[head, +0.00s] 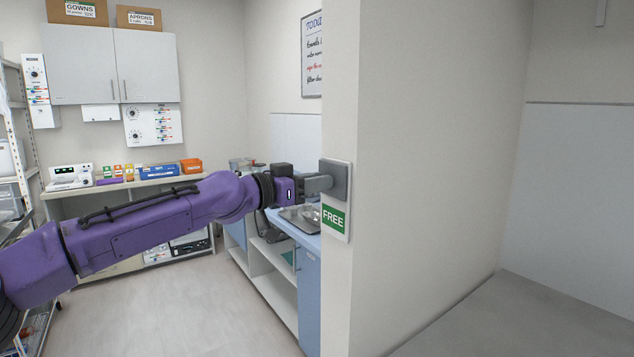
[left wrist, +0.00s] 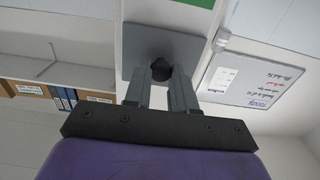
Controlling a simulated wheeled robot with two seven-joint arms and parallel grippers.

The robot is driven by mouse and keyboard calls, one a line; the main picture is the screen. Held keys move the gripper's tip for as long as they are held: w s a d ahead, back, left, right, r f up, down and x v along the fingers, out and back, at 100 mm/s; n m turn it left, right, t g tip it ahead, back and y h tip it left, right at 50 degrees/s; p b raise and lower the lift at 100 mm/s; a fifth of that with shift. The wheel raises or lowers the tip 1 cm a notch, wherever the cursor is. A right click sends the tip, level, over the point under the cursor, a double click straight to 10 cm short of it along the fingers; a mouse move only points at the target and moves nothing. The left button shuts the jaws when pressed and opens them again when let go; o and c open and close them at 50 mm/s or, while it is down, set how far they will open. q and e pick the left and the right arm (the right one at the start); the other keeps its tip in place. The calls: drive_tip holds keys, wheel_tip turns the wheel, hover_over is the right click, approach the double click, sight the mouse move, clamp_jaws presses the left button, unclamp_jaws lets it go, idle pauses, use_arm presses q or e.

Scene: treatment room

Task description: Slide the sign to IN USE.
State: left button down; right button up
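The sign (head: 335,222) is a white upright plate on the end of the partition wall. Its lower part shows a green FREE panel, and a grey slider plate (head: 340,172) covers its upper part. In the left wrist view the slider plate (left wrist: 186,48) carries a dark round knob (left wrist: 161,70). My left gripper (head: 322,184) reaches the slider from the left. In the left wrist view its two fingers (left wrist: 162,80) stand on either side of the knob and appear closed against it. No IN USE text shows. My right gripper is out of view.
The partition wall (head: 430,150) stands just right of the sign. Behind my left arm is a counter with a metal tray (head: 300,218). A whiteboard (head: 312,55) hangs on the wall behind. Floor at lower left (head: 200,300) is clear.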

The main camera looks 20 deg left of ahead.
use_arm(q)
wheel_tip(320, 180, down, 10)
drive_tip(key=b, duration=1)
drive_tip(key=shift+r, duration=0.1)
drive_tip(key=shift+d+r, duration=0.1)
drive_tip(key=c, duration=1.1)
unclamp_jaws()
drive_tip(key=shift+o, duration=0.7)
drive_tip(key=shift+w, duration=0.15)
drive_tip(key=shift+s+a, duration=0.25)
drive_tip(key=shift+s, duration=0.15)
drive_tip(key=b+v, duration=0.1)
drive_tip(key=v, duration=0.8)
drive_tip(key=shift+s+a+b, duration=0.2)
drive_tip(key=shift+b, duration=0.15)
